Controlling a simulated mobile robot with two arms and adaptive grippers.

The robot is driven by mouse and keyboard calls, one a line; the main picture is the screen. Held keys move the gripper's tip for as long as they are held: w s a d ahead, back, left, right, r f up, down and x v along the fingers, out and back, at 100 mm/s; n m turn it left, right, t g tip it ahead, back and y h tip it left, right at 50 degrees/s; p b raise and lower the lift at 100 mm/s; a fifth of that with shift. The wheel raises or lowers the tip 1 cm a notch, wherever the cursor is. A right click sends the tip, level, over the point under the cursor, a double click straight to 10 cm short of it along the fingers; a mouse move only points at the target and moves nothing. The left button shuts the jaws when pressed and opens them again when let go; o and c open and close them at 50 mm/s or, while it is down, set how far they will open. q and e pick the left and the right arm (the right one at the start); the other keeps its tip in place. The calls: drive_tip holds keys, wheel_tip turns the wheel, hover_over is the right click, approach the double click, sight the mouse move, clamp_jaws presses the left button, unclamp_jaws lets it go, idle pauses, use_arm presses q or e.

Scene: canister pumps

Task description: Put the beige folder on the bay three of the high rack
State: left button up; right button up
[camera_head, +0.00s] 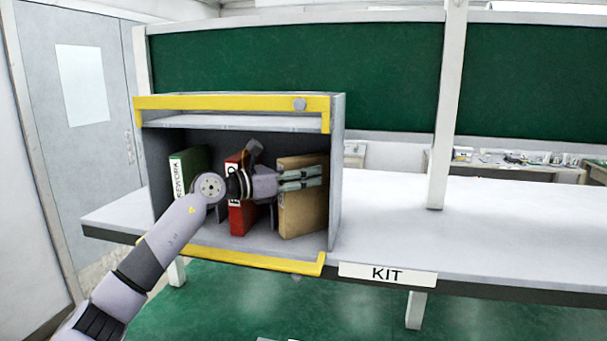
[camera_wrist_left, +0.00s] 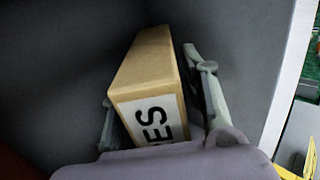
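The beige folder (camera_head: 303,212) stands, leaning a little, at the right side inside a grey open-fronted box with yellow edges (camera_head: 232,103). In the left wrist view the folder (camera_wrist_left: 148,75) shows its spine with a white label ending in "ES". My left gripper (camera_head: 300,180) reaches into the box at the folder. In the left wrist view its fingers (camera_wrist_left: 155,105) stand on either side of the folder, spread, with a small gap seen beside the spine. My right gripper is not in view. No high rack with marked bays is clearly seen.
A red folder (camera_head: 236,215) and a green folder marked "REWORK" (camera_head: 190,165) stand to the left in the same box. The box's right wall (camera_head: 336,180) is close to the beige folder. The bench (camera_head: 480,225) with a "KIT" label (camera_head: 387,273) is clear on the right.

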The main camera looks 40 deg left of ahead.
use_arm(q)
drive_tip(key=shift+o, duration=0.5)
drive_tip(key=b+v, duration=0.5)
drive_tip(key=v, duration=0.2)
drive_tip(key=shift+s+r, duration=0.2)
drive_tip(key=shift+s, duration=0.05)
drive_tip(key=shift+a, duration=0.1)
idle(0.4)
